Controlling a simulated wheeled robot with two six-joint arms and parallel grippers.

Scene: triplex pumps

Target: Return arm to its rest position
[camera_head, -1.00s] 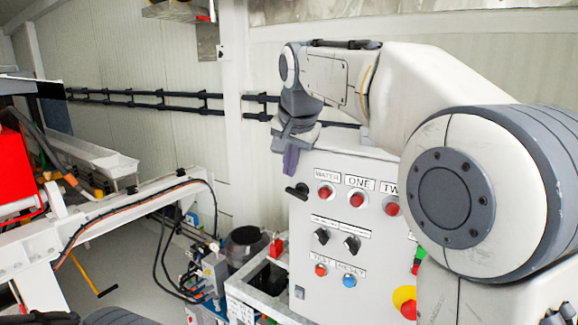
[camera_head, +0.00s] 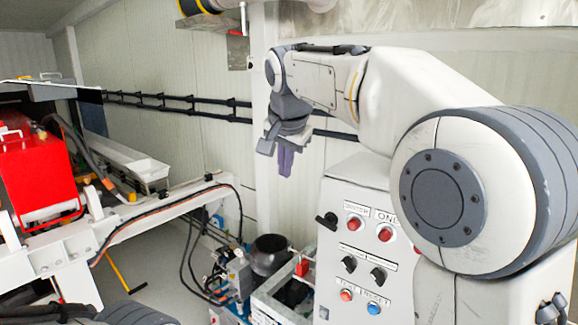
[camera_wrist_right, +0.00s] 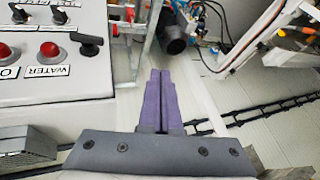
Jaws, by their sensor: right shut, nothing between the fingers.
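My right gripper (camera_head: 285,160) is at the end of my right arm, which reaches in from the right across the head view. Its purple fingers point down, above and left of the control panel's top edge. In the right wrist view the fingers (camera_wrist_right: 160,100) lie together with nothing between them. The grey control panel (camera_head: 338,272) has red buttons, black knobs and a blue button; my right arm hides its right part. My left gripper is not in view; a dark part of my body shows at the bottom left.
A red box (camera_head: 38,180) and a white beam (camera_head: 165,208) stand on the left. A black round pump part (camera_head: 268,255) and hoses are left of the panel. Black rails (camera_head: 180,105) run along the wall. Open floor (camera_head: 160,275) shows at the lower left.

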